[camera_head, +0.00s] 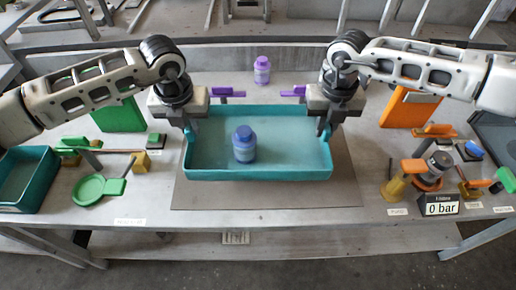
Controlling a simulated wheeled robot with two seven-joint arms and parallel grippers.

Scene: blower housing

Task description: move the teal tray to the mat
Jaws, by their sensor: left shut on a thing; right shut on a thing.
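The teal tray (290,174) is in the middle of the table, over the grey-brown mat (346,195), whose edges show around it. I cannot tell whether it rests on the mat or hangs just above it. A blue-capped bottle (244,150) stands upright inside the tray, left of its centre. My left gripper (189,134) is shut on the tray's left rim. My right gripper (324,130) is shut on the tray's right rim.
A purple bottle (262,70) stands behind the tray. Another teal tray (22,180) is at far left, with a green round piece (89,189) nearby. At right stand an orange panel (408,108), several small fittings and a "0 bar" display (439,206).

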